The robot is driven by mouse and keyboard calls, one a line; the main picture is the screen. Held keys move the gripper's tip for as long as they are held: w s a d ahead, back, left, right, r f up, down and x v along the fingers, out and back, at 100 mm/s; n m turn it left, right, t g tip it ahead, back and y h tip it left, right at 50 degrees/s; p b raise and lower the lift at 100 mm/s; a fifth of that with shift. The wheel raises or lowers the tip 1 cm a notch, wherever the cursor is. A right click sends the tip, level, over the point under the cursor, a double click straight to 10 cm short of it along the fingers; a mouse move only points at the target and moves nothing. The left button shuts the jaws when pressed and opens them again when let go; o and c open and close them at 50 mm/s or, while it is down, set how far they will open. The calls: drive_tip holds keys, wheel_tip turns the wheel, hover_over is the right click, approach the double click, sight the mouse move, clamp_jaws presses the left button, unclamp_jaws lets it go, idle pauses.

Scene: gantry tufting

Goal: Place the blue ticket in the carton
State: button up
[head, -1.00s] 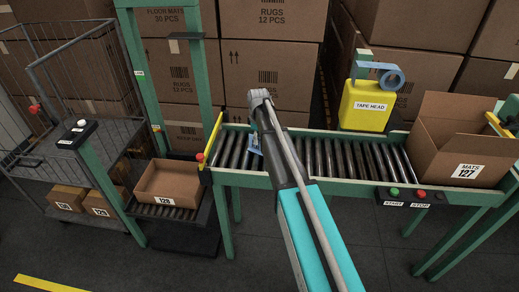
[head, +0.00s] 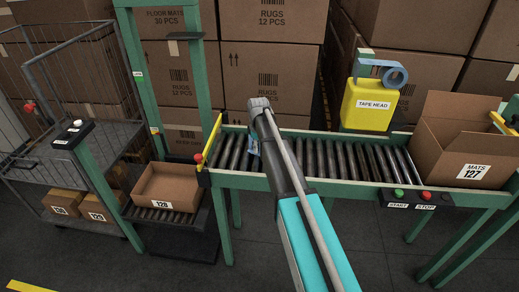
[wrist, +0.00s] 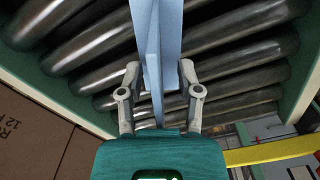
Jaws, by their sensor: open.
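The blue ticket (wrist: 153,65) shows in the wrist view as a pale blue upright piece between my gripper's fingers, above the rollers. My gripper (wrist: 160,72) is open, with one finger on each side of it; I cannot tell whether either finger touches it. In the head view only a sliver of blue (head: 253,146) shows beside my arm, which hides the rest. An open brown carton marked MATS 127 (head: 450,160) stands at the right end of the conveyor. Another open carton, marked 128 (head: 166,186), sits lower at the left.
The roller conveyor (head: 345,160) runs between them, with a yellow tape head (head: 368,104) behind it and start and stop buttons (head: 411,195) at its front. A green post (head: 98,180) and wire cage trolley (head: 55,85) stand left. Stacked boxes (head: 270,65) close off the back.

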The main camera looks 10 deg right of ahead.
clamp_jaws()
drive_tip(key=shift+r, duration=0.2)
idle(0.5)
wheel_tip(320, 180, up, 2)
drive_tip(key=p, duration=0.2)
drive_tip(key=shift+r+p, duration=0.1)
drive_tip(key=shift+p, duration=0.2)
drive_tip(key=s+r+p, duration=1)
drive_tip(key=s, duration=0.4)
drive_tip(key=shift+r, duration=0.2)
drive_tip(key=shift+d, duration=0.1)
